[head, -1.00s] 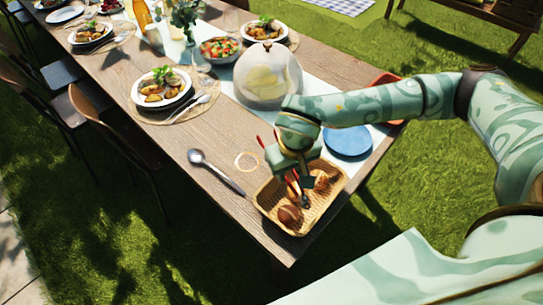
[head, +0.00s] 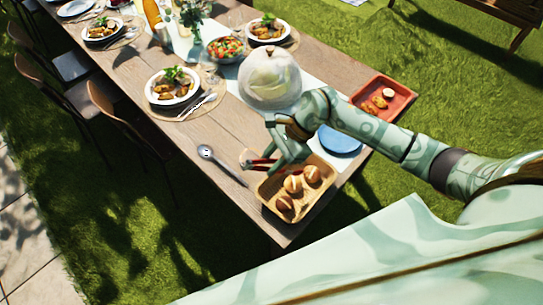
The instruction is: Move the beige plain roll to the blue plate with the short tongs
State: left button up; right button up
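A tan basket (head: 268,200) near the table's front corner holds three rolls. One roll (head: 284,203) lies at its front, one (head: 292,183) in the middle and one (head: 311,174) towards the back right. They look brown with pale patches; I cannot tell which is the beige plain one. The blue plate (head: 338,143) lies behind the basket, partly hidden by my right arm; its visible part is bare. My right gripper (head: 278,157) is left of the basket's back edge and appears shut on the red-handled short tongs (head: 260,163), low over the table. My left gripper is not in view.
A red tray (head: 402,103) with several food pieces stands beyond the blue plate. A clear dome (head: 268,78) stands behind my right gripper. A large spoon (head: 222,166) lies left of the basket. Laid plates (head: 172,88) fill the far table.

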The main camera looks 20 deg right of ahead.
jog(key=shift+f, duration=0.1)
notch_tip(320, 180, down, 10)
jog(key=b, duration=0.7)
dwell(0.4)
jog(key=c, duration=0.4)
notch_tip(320, 180, up, 12)
jog(key=p, duration=0.8)
jog(key=shift+c, duration=0.2)
